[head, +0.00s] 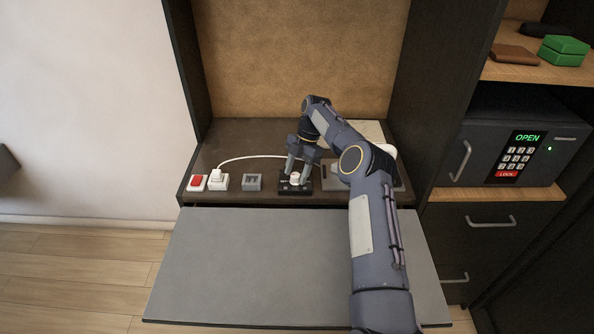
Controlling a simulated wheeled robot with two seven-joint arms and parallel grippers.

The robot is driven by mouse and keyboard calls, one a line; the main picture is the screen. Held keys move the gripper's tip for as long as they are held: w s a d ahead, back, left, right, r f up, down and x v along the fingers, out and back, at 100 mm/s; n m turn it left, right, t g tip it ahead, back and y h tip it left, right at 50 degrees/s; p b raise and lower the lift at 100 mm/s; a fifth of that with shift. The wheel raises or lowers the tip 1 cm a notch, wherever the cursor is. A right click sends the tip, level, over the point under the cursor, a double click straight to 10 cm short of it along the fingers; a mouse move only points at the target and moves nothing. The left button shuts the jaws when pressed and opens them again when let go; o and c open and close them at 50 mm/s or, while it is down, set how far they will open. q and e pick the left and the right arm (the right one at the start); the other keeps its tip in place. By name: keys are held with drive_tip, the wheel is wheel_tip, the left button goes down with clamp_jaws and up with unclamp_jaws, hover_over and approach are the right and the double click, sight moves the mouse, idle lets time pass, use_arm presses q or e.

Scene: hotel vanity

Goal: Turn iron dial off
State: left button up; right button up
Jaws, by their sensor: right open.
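The iron dial (295,177) is a small white round knob on a black base plate (284,189) near the front edge of the vanity shelf. My right gripper (295,175) reaches down over it with its fingers open, one on each side of the knob. I cannot tell whether the fingers touch the knob. The dial's marking is too small to read. The iron is largely hidden behind my right arm; a grey part and a white part show beside the arm. My left gripper is not in view.
Left of the dial stand a grey block (252,182), a white socket with a plugged cord (218,181) and a red switch (197,182). A grey board (260,265) extends in front. On the right are a safe (510,140) reading OPEN and a shelf with green boxes (564,50).

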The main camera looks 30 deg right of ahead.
drive_tip(key=shift+r, duration=0.1)
drive_tip(key=shift+w+d+r, duration=0.1)
drive_tip(key=shift+d+r, duration=0.1)
drive_tip(key=shift+r, duration=0.05)
drive_tip(key=p+v, duration=0.7)
idle(0.4)
